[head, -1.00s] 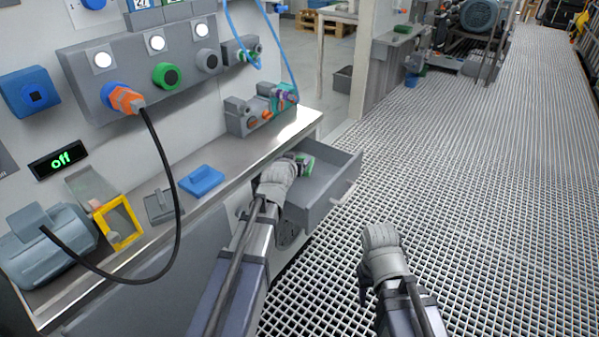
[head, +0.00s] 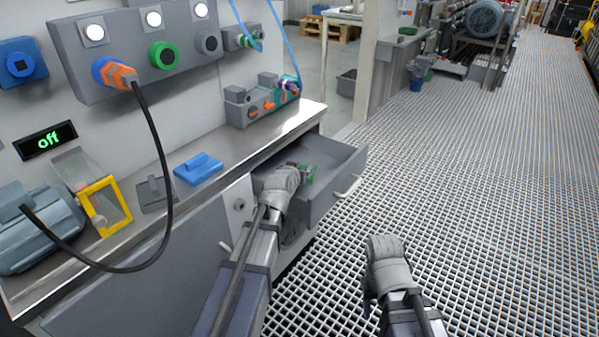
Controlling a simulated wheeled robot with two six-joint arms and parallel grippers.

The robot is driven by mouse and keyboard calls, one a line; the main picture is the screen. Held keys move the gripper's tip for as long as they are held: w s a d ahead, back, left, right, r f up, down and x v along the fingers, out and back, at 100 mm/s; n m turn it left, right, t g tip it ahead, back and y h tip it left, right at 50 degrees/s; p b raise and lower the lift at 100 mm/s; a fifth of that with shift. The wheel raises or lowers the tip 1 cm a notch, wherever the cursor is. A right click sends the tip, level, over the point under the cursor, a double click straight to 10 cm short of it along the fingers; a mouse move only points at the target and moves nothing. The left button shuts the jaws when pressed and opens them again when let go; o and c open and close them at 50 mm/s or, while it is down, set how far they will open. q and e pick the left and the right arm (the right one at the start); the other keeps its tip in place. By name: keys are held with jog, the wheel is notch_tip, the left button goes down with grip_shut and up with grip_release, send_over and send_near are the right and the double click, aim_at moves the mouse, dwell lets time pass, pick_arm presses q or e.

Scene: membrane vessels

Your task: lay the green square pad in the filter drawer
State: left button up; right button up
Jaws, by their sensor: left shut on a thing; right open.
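The filter drawer (head: 335,188) stands pulled out from the bench front, its handle at the right end. My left gripper (head: 299,173) is over the drawer's near left part and is shut on the green square pad (head: 310,176). Only a small green edge of the pad shows past the gripper; the rest is hidden. I cannot tell whether the pad touches the drawer floor. My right gripper (head: 372,297) is open and empty over the grating floor, right of and nearer than the drawer.
A yellow frame (head: 104,206) and a black cable (head: 165,180) are at the left. The grating floor at the right is clear.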

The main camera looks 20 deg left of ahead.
pick_arm(q)
jog(key=shift+r, duration=0.1)
jog(key=shift+f+b, duration=0.6)
jog(key=shift+f, duration=0.05)
jog(key=o, duration=1.2)
jog(key=shift+o, duration=0.2)
pick_arm(e)
jog(key=shift+f, duration=0.5)
